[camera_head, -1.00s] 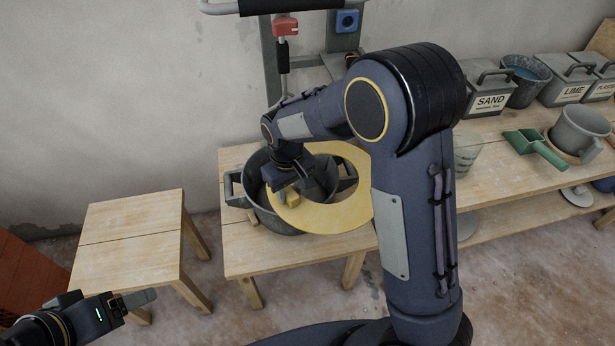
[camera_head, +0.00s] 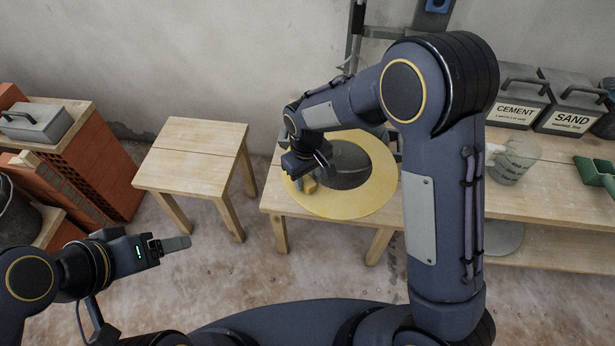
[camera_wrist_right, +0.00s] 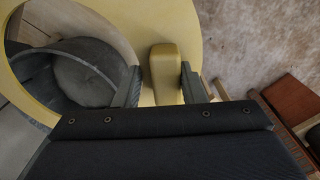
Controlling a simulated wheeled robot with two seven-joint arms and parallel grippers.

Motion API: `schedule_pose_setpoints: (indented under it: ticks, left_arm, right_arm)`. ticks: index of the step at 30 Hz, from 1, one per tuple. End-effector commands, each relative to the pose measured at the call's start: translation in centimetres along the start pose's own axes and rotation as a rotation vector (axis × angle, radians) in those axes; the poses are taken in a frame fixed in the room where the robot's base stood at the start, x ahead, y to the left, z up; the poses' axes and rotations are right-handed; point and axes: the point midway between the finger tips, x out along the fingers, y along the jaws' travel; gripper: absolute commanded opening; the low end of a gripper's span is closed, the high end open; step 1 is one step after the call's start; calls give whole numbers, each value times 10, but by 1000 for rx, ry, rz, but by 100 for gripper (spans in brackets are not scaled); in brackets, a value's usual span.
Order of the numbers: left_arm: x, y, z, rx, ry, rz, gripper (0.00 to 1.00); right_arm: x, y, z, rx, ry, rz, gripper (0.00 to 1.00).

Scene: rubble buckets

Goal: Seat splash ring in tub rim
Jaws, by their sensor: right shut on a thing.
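The splash ring (camera_head: 350,206) is a flat yellow ring with a small yellow block-shaped grip. My right gripper (camera_head: 306,178) is shut on that grip (camera_wrist_right: 165,72), with one finger on each side in the right wrist view. The grey tub (camera_head: 348,160) stands on the wooden table and shows through the ring's hole. In the right wrist view, part of the tub's rim and inside (camera_wrist_right: 85,75) shows within the hole, off-centre. The ring looks to be above the tub; contact cannot be seen. My left gripper (camera_head: 172,245) is empty at lower left, its finger gap unclear.
A bare wooden stool (camera_head: 190,160) stands left of the tub's table (camera_head: 275,200). Bricks (camera_head: 95,175) and a shelf with a grey box (camera_head: 38,122) are further left.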

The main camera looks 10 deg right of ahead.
Motion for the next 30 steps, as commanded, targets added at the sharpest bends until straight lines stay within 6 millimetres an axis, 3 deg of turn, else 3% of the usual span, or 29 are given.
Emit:
schedule_pose_setpoints:
  ticks: [30]
  left_arm:
    - [-10, 5, -5, 0, 0, 0, 72]
  right_arm:
    - [9, 84, -86, 1, 2, 0, 15]
